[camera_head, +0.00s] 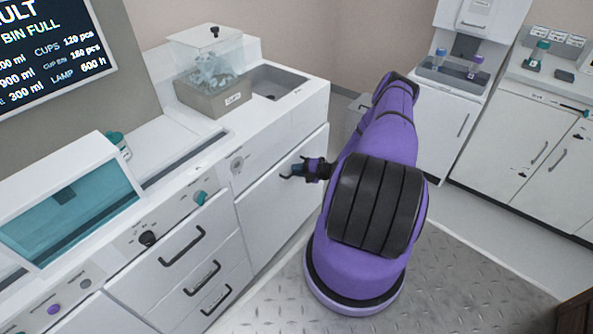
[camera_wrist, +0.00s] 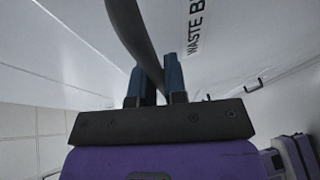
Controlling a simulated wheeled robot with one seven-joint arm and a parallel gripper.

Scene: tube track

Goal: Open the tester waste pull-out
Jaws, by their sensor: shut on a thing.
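The tester waste pull-out (camera_head: 262,225) is the tall white front in the right part of the counter, below the sink. In the head view I cannot tell whether it stands slightly out. In the wrist view a white front (camera_wrist: 235,45) carries the letters "WASTE B", cut off by the picture edge. A dark curved handle (camera_wrist: 132,28) runs from the top edge down between my blue fingers. My gripper (camera_wrist: 155,82) is shut on this handle. In the head view my gripper (camera_head: 297,171) is at the upper part of the pull-out front.
Three drawers with dark handles (camera_head: 183,246) stand left of the pull-out. A clear-lidded bin (camera_head: 212,80) and a sink (camera_head: 275,82) are on the counter above. Bare metal floor plate (camera_head: 450,275) lies in front, with white cabinets (camera_head: 530,150) across at the right.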

